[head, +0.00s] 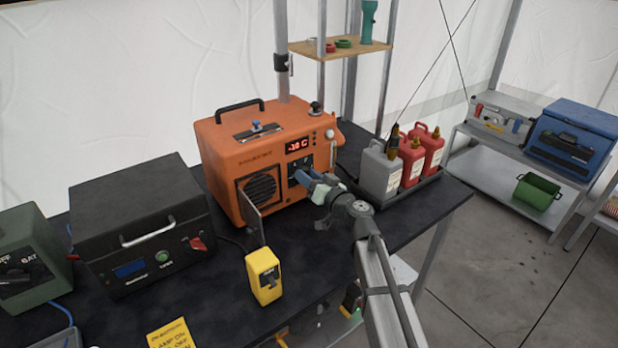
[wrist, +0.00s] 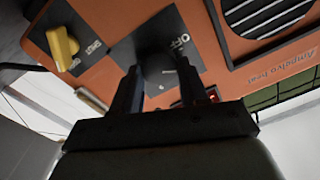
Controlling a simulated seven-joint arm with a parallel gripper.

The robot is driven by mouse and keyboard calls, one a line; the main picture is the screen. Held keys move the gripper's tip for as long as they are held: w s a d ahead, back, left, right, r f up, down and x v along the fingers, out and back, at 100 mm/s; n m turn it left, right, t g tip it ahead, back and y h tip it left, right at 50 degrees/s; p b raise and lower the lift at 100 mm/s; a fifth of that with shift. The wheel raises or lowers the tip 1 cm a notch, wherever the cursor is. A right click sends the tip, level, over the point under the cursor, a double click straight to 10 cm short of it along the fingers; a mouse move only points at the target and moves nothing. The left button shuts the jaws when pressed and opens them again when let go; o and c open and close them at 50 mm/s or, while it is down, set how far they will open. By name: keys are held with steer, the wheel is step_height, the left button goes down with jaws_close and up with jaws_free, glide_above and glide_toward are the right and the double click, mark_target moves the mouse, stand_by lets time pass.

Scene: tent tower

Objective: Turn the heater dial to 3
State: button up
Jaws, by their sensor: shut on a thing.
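The orange heater (head: 228,150) stands on the dark table, with a red-lit display (head: 299,146) that seems to read about -16 C. My gripper (head: 308,181) reaches its front panel below the display and covers part of it. In the wrist view my gripper (wrist: 159,75) has its two dark fingers on either side of the dark heater dial (wrist: 161,69), shut on it. The black dial plate (wrist: 181,30) shows the word OFF. The dial's pointer and the other marks are mostly hidden by the fingers, so I cannot tell its setting.
A yellow knob (wrist: 61,46) sits beside the dial plate in the wrist view. A yellow box (head: 264,277) and a black case (head: 140,222) are on the table. Grey and red bottles (head: 381,175) stand right.

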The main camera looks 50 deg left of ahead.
steer(key=m, duration=3)
steer(key=shift+s+f+t, duration=0.15)
steer(key=shift+f+t, duration=0.1)
steer(key=shift+t, duration=0.15)
steer(key=shift+m, duration=0.3)
steer(key=o, duration=1.1)
steer(key=shift+c, duration=0.2)
steer(key=d, duration=1.3)
steer(key=shift+s+d, duration=0.15)
steer(key=shift+d, duration=0.25)
